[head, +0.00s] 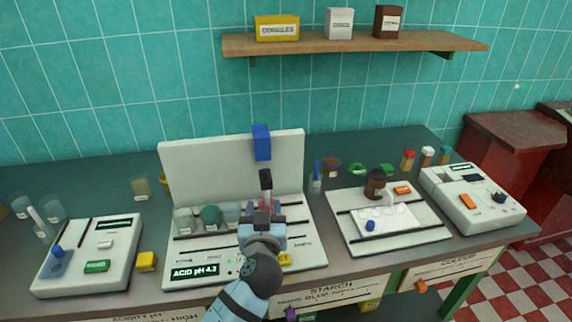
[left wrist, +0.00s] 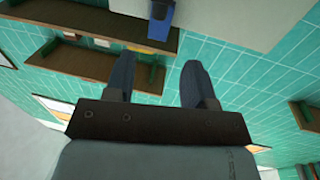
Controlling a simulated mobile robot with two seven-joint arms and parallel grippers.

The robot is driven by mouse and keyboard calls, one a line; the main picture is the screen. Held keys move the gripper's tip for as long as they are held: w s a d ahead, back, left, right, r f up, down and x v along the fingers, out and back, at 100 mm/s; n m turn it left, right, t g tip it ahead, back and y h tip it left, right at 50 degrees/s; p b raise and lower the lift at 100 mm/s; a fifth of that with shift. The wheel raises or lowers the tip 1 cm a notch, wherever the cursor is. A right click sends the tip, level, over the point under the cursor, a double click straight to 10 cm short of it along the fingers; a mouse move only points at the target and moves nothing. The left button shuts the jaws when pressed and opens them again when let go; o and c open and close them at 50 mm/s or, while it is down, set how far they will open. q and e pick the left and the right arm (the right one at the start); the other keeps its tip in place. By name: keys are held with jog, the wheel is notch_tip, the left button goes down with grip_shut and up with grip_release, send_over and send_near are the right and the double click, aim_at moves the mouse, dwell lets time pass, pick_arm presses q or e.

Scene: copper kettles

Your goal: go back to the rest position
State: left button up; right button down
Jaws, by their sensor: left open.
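My left gripper (head: 263,215) is in front of the white acid pH station (head: 190,268), over its middle. In the left wrist view its two dark fingers (left wrist: 158,80) are spread apart with nothing between them. A dark-topped, thin pinkish probe or dropper (head: 266,180) shows just beyond the gripper, below the blue holder (head: 261,142) on the upright white panel (head: 205,168). I cannot tell whether the gripper touches it. The blue holder also shows in the left wrist view (left wrist: 161,20). My arm hides part of the station. My right gripper is not in view.
Several beakers stand in the station's row, including a green one (head: 210,216). A white device (head: 88,256) is at left, a tray with a brown bottle (head: 375,184) and another device (head: 473,200) at right. A shelf (head: 350,40) holds boxes.

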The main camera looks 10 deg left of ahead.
pick_arm(q)
jog(key=s+a+f+m+g+h+p, duration=0.2)
jog(key=s+f+p, duration=0.3)
jog(key=s+f, duration=0.3)
jog(key=s+a+f+m+g+h+p, duration=0.3)
jog(key=s+f, duration=0.5)
jog(key=s, duration=0.9)
jog(key=g+h+p, duration=0.1)
jog(key=h+p, duration=0.1)
jog(key=p, duration=0.1)
jog(key=shift+s+a+g, duration=0.15)
jog(key=shift+a+g, duration=0.15)
